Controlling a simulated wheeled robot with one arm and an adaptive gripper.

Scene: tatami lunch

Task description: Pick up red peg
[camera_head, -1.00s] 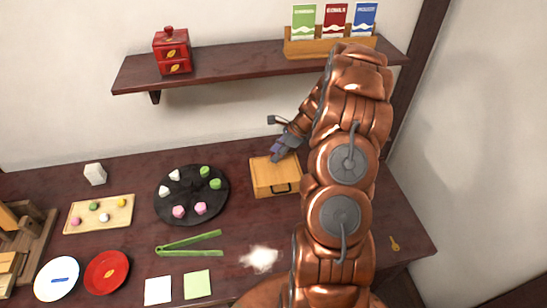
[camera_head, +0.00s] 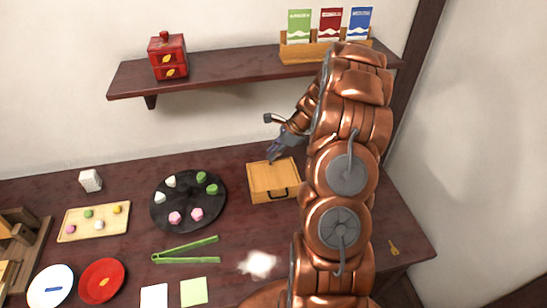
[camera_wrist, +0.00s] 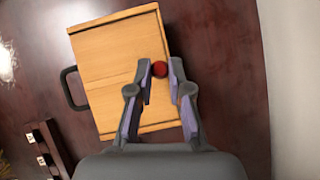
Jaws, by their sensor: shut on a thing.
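The red peg (camera_wrist: 159,69) shows as a small round red top in the wrist view, at the edge of a light wooden box (camera_wrist: 110,75). My gripper (camera_wrist: 159,71) has its two fingertips on either side of the peg and is shut on it. In the head view my gripper (camera_head: 273,157) is at the back edge of the wooden box (camera_head: 262,182), and the peg is not distinguishable there. The lower part of the peg is hidden.
The box has a dark handle (camera_head: 279,193) at its front and stands on a dark table. Left of it is a black round plate (camera_head: 187,207) with sweets. Green tongs (camera_head: 185,259) lie in front. A wall shelf (camera_head: 230,68) hangs above, behind my arm.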

